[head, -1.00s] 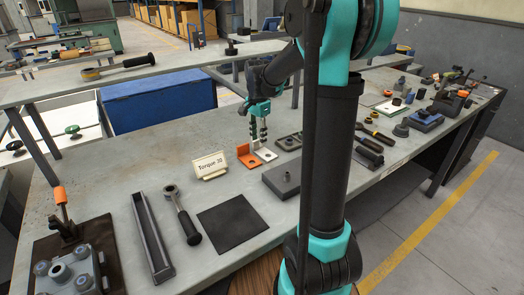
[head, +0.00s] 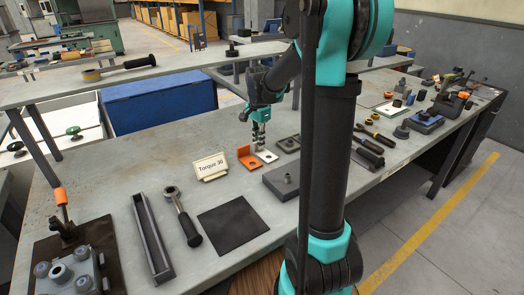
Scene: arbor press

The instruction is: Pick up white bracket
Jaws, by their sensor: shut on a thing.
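The white bracket (head: 266,156) is a small pale plate with a dark hole, on the grey workbench just right of an orange bracket (head: 247,157). My gripper (head: 259,146) points down right at the white bracket's back part. Its fingers are close together and shut on the bracket, hiding its upright part. The bracket's flat front part shows below the fingertips. From this view I cannot tell whether it is clear of the bench.
A "Torque 30" sign (head: 211,167) stands to the left. A dark grey block (head: 283,182) lies in front, and a grey plate with a hole (head: 288,144) lies close on the right. A black mat (head: 234,223) and a ratchet (head: 182,216) lie nearer, with bare bench around them.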

